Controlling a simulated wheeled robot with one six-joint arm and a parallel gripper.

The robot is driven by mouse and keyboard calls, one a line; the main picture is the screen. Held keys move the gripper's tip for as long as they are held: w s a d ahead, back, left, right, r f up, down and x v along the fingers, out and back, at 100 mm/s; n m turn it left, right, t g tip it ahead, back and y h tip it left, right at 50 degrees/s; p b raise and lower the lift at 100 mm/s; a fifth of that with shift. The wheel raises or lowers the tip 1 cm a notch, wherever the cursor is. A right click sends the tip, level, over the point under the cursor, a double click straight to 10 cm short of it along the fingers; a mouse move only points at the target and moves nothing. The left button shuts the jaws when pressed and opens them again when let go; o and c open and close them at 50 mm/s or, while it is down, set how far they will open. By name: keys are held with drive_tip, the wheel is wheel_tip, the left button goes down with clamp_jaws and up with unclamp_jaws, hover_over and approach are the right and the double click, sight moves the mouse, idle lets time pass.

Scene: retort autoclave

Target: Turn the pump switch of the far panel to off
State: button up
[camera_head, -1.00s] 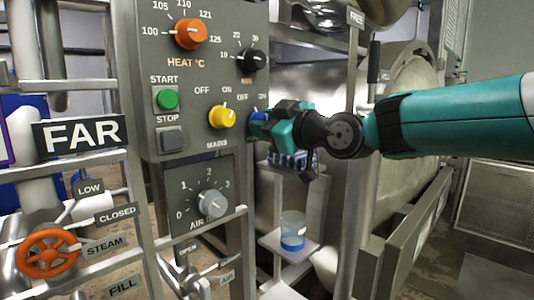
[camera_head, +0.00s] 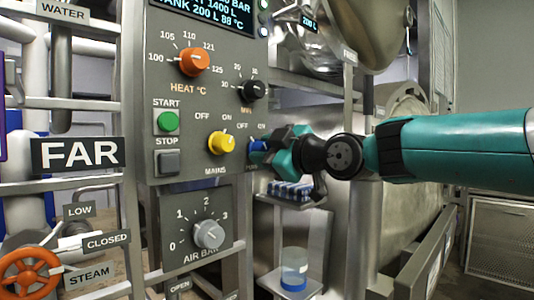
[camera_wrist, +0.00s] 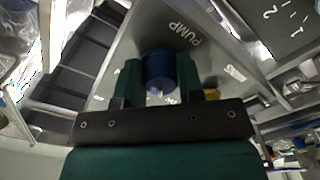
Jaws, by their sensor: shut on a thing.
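The far panel (camera_head: 140,130) is a grey control box beside a sign reading FAR (camera_head: 78,155). The blue pump switch (camera_head: 257,146) is at the panel's right edge, with OFF and ON above it. In the wrist view the blue knob (camera_wrist: 159,70) is between my two green fingers, next to the word PUMP. My gripper (camera_head: 268,150) reaches in from the right and is shut on the knob; it also shows in the wrist view (camera_wrist: 160,92). My gripper partly hides the knob and its label in the head view, so I cannot tell its setting.
The yellow mains switch (camera_head: 222,142) is close on the left. The black minutes dial (camera_head: 254,90) is above. A shelf with blue-topped items (camera_head: 291,190) is under my gripper, and a jar of blue liquid (camera_head: 294,268) is lower. A steel vessel (camera_head: 400,130) is behind my arm.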

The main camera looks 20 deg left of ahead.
drive_tip(key=shift+s, duration=0.1)
drive_tip(key=o, duration=0.9)
drive_tip(key=b+v, duration=0.5)
drive_tip(key=v, duration=1.2)
drive_tip(key=shift+d+b, duration=0.2)
drive_tip(key=shift+b, duration=0.1)
